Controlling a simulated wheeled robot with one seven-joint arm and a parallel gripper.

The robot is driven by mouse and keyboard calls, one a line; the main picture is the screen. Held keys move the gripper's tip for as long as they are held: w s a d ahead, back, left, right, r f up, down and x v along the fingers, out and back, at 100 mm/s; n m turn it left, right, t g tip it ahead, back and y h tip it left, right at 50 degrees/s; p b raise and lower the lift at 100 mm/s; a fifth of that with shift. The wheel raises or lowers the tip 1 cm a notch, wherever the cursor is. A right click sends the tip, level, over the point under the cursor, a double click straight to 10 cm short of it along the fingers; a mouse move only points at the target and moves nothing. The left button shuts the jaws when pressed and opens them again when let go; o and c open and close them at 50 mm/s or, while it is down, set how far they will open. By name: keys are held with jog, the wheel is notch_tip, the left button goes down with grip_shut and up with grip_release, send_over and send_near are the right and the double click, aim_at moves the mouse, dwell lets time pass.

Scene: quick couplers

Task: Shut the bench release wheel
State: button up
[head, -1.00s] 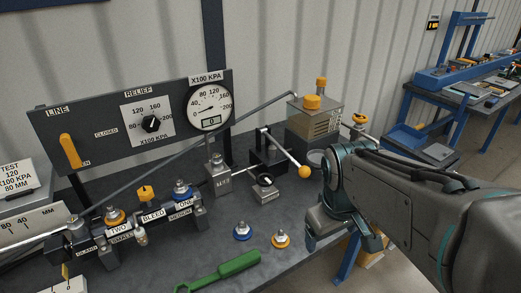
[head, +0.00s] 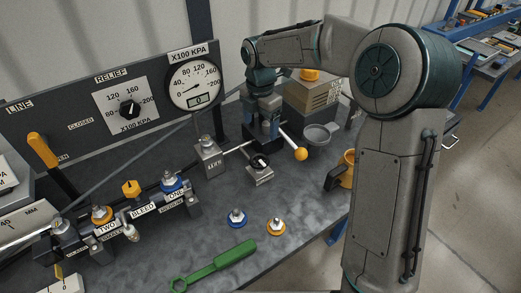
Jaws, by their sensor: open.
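My gripper (head: 264,138) points down just behind and above this knob, at the pump body, and hides most of that body. The jaws are open, with nothing seen between them; whether they touch anything I cannot tell. The pump lever with its yellow ball (head: 301,154) sticks out to the right of the gripper. The round pressure gauge (head: 194,84) is on the panel behind.
A yellow line lever (head: 43,150) and a relief dial (head: 129,108) are on the panel. Couplers, including a yellow bleed knob (head: 130,188), stand at left. A grey dish (head: 317,135) is at right.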

aim_at(259, 159)
notch_tip(259, 159, down, 13)
jog(key=shift+s+a+f+p, duration=0.1)
jog(key=shift+s+a+p, duration=0.05)
jog(key=shift+p, duration=0.5)
jog(key=c, duration=1)
